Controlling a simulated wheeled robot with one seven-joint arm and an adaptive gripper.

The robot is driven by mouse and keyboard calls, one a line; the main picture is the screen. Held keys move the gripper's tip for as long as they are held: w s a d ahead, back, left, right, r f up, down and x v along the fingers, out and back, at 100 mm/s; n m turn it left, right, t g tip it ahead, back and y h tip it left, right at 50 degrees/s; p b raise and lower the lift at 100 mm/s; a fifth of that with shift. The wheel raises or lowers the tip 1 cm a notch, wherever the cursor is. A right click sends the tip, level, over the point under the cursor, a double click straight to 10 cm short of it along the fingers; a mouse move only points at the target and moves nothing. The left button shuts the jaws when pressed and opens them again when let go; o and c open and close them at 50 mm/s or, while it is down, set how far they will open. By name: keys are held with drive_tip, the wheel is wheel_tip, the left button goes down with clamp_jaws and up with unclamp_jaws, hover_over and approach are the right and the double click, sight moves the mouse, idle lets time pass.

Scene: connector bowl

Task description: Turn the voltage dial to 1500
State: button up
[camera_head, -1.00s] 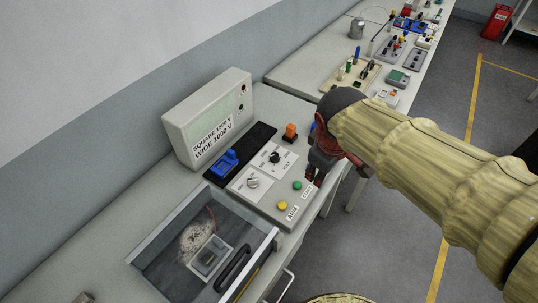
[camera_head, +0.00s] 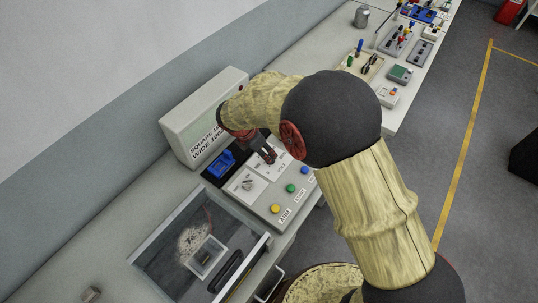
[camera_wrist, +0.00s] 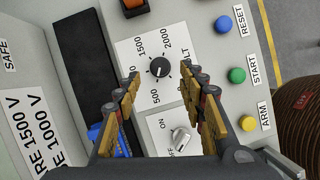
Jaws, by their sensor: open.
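The voltage dial (camera_wrist: 159,67) is a round black knob on a white plate (camera_wrist: 126,48) in the wrist view. The labels 500, 1500 and 2000 show around it; the spot between 500 and 1500 is covered by a finger. I cannot tell for sure where its pointer aims. My gripper (camera_wrist: 160,78) is open, with one finger on each side of the dial in the picture. Contact with the dial is not clear. In the head view my gripper (camera_head: 267,156) is over the panel and hides the dial.
Reset (camera_wrist: 223,24), start (camera_wrist: 236,75) and arm (camera_wrist: 247,123) buttons line the right side. A box (camera_head: 192,125) labelled SQUARE 1500 V, WIDE 1000 V stands behind. A blue connector piece (camera_head: 218,163) and a clear-topped drawer (camera_head: 160,238) lie left.

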sight(269, 155)
drive_tip(key=x, duration=0.5)
drive_tip(key=shift+d+f+b, duration=0.1)
drive_tip(key=shift+f+b, duration=0.1)
drive_tip(key=shift+b, duration=0.2)
clamp_jaws()
